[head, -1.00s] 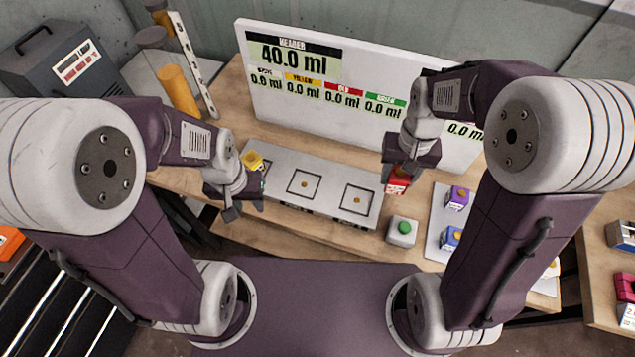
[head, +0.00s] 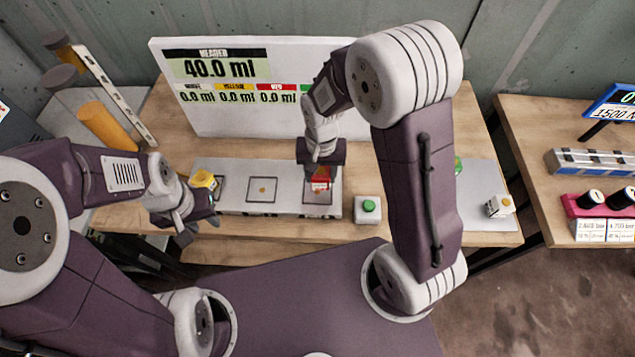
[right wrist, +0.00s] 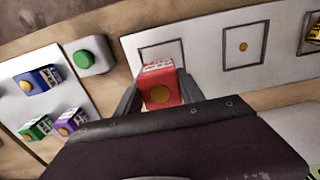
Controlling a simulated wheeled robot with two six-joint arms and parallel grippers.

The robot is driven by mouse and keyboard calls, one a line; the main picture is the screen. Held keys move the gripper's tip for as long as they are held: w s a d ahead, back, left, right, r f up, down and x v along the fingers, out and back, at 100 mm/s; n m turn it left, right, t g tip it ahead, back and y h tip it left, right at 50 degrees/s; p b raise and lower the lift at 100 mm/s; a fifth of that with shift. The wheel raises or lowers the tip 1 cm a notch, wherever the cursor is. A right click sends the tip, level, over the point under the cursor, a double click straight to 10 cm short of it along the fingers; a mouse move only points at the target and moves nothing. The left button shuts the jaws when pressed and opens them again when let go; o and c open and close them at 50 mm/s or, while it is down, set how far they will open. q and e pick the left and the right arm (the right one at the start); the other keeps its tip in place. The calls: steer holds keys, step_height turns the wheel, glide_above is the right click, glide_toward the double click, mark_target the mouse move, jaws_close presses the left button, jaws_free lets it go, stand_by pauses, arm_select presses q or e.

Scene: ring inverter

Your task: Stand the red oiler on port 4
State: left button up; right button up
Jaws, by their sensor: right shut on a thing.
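My right gripper (head: 318,180) is shut on the red oiler (head: 320,184). It holds it at the rightmost outlined square of the pale port plate (head: 290,204) in the head view. In the right wrist view the red oiler (right wrist: 162,92), with a yellow dot and a white label, sits between the fingers and overlaps that square (right wrist: 150,52). I cannot tell whether it touches the plate. The middle square (head: 263,189) is empty. A yellow oiler (head: 203,180) is at the plate's left end. My left gripper (head: 198,228) is open and empty in front of it. No port numbers are readable.
A green button on a grey box (head: 368,208) stands right of the plate. The display board (head: 230,110) stands behind, reading 40.0 ml. In the right wrist view, blue (right wrist: 38,80), green (right wrist: 35,128) and purple (right wrist: 70,122) oilers stand on a pale mat (right wrist: 15,95).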

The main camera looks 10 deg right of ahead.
mark_target(318, 184)
steer(key=shift+a+f, duration=0.3)
steer(key=shift+a, duration=0.15)
step_height(318, 184, down, 4)
steer(key=shift+s+r, duration=0.1)
steer(key=shift+r, duration=0.1)
steer(key=shift+f, duration=0.2)
steer(key=shift+f, duration=0.2)
steer(key=o, duration=1.5)
steer(key=shift+c, duration=0.2)
